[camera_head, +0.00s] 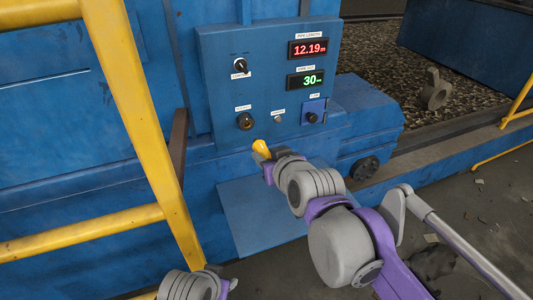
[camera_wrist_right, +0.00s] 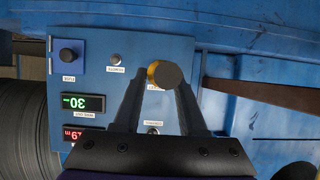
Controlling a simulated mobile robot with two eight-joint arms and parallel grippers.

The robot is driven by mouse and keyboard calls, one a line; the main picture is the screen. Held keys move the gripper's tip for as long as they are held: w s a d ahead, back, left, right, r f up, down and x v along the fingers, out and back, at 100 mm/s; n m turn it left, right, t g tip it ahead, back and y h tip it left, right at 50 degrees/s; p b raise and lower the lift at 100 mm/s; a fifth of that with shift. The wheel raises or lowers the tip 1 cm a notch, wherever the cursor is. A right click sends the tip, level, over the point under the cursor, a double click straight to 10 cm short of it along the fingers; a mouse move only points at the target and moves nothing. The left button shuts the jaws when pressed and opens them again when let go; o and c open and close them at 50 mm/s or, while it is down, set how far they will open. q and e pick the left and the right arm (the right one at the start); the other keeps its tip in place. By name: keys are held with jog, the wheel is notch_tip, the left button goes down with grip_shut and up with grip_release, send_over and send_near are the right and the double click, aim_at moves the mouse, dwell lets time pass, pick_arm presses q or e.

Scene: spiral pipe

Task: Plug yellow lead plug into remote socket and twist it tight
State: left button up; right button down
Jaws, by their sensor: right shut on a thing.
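The yellow lead plug (camera_head: 260,146) is held in my right gripper (camera_head: 266,155), in front of the lower part of the blue control panel (camera_head: 219,75). In the right wrist view the plug (camera_wrist_right: 153,73) shows a yellow edge and a dark grey round end between the two fingers of the right gripper (camera_wrist_right: 160,82). A round black socket (camera_head: 245,121) sits at the panel's lower left. In the head view the plug is apart from it, below and to its right. In the wrist view the plug hides that spot. My left gripper does not show.
The panel carries a selector knob (camera_head: 240,65), a red display (camera_head: 308,48), a green display (camera_head: 306,79), a small button (camera_head: 277,118) and a dark knob (camera_head: 311,117). A yellow railing (camera_head: 146,105) stands at the left. A blue ledge (camera_head: 235,213) lies below the panel.

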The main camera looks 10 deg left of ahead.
aim_at(259, 141)
jog(key=shift+w+a+r, duration=0.1)
jog(key=shift+w+a, duration=0.25)
jog(key=shift+w, duration=0.25)
jog(key=shift+w+a, duration=0.65)
jog(key=shift+w, duration=0.3)
jog(key=shift+w+a, duration=0.65)
jog(key=shift+w, duration=0.25)
jog(key=shift+w+a+p, duration=0.2)
jog(key=shift+w+a, duration=0.3)
jog(key=shift+w, duration=0.25)
jog(key=shift+w+a+p, duration=0.15)
jog(key=shift+w+a, duration=0.3)
jog(key=shift+w, duration=0.25)
